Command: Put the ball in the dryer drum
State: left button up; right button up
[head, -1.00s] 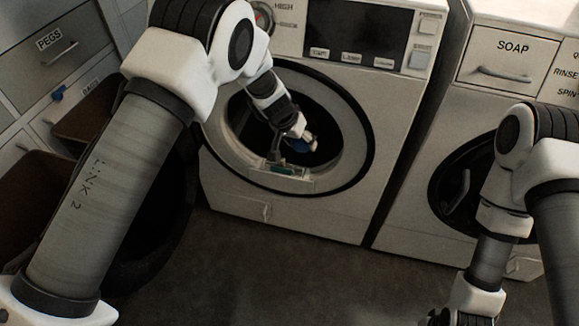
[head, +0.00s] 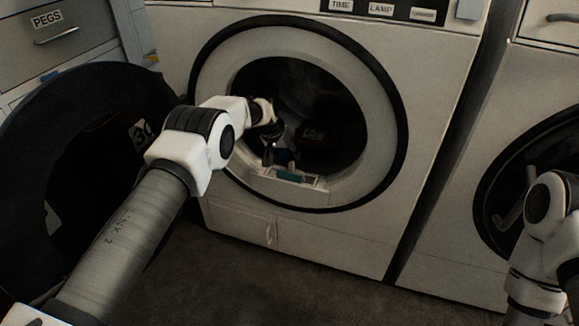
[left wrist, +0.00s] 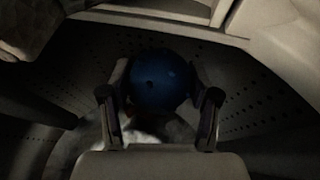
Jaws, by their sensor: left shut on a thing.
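The blue ball (left wrist: 160,83) sits between the two fingers of my left gripper (left wrist: 160,92), which is shut on it. In the head view my left gripper (head: 277,145) reaches through the round door opening of the middle machine, low in the opening. The ball shows there only as a small dark blue patch (head: 283,157), mostly hidden. The dryer drum (head: 335,105) is dark inside; the left wrist view shows its perforated metal wall (left wrist: 265,112) around the gripper and ball. My right gripper is outside the picture; only its arm shows at the lower right.
The open round door (head: 55,95) stands at the left of the opening. A pale lower rim holds a small green part (head: 290,176). A second machine (head: 470,190) stands at the right. The floor ahead is clear.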

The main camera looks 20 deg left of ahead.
aim_at(286, 162)
pick_arm(q)
notch_tip(286, 162, down, 3)
jog(key=shift+f+b, duration=0.2)
jog(key=shift+b, duration=0.3)
jog(key=shift+f, duration=0.2)
jog(key=o, duration=1.3)
jog(key=shift+r, duration=0.1)
